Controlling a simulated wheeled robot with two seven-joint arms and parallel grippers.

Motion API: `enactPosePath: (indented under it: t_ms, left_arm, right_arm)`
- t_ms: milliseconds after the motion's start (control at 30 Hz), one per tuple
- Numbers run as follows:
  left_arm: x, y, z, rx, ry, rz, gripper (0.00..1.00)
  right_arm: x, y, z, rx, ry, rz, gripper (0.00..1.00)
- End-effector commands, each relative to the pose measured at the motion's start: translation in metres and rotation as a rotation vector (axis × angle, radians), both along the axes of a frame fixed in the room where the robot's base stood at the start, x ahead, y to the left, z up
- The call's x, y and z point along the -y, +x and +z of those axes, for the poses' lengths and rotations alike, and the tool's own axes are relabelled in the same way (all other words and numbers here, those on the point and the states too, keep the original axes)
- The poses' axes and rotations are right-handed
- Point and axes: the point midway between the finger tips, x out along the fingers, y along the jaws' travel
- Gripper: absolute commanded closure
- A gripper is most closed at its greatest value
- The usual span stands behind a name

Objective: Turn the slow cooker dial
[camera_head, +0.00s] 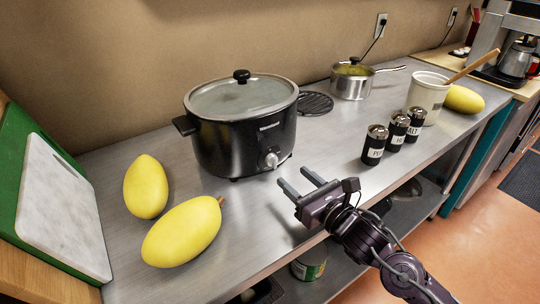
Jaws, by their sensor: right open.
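The slow cooker (241,133) is black and oval with a glass lid and a black lid knob. It stands upright on the metal counter, left of centre. Its silver dial (271,160) is low on the front, facing me. My right gripper (296,180) comes in from the lower right at the counter's front edge. Its two fingers are apart with nothing between them, and they point up and left toward the dial. The fingertips look a short way in front of and below the dial, apart from it. My left gripper does not show.
Two yellow melons (182,232) lie on the left by a green and a white cutting board (64,207). Several black shakers (375,145) and a white utensil crock (427,96) stand on the right. A saucepan (352,80) and a round black trivet (315,103) are behind. Bare counter (328,140) lies right of the cooker.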

Motion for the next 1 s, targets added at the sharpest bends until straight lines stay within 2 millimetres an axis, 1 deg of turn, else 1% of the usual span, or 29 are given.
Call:
enactPosePath:
  t_ms: [133,267,433,600,833,1000]
  left_arm:
    - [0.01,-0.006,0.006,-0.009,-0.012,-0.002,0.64]
    - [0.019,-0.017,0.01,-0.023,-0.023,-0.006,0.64]
    - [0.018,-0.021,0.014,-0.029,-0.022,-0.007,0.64]
    - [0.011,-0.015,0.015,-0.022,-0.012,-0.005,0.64]
    - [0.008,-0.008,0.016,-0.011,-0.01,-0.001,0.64]
    - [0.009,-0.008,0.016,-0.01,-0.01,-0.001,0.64]
  right_arm:
    - [-0.013,0.017,0.003,0.0,0.005,0.0,0.5]
    - [-0.026,0.035,0.003,-0.001,0.004,0.0,0.5]
    - [-0.038,0.052,0.002,-0.001,0.003,-0.001,0.5]
    - [-0.044,0.059,0.0,-0.001,0.001,0.001,0.5]
    - [-0.044,0.059,0.0,0.0,0.0,0.001,0.5]
    - [-0.044,0.059,0.0,-0.001,0.001,0.001,0.72]
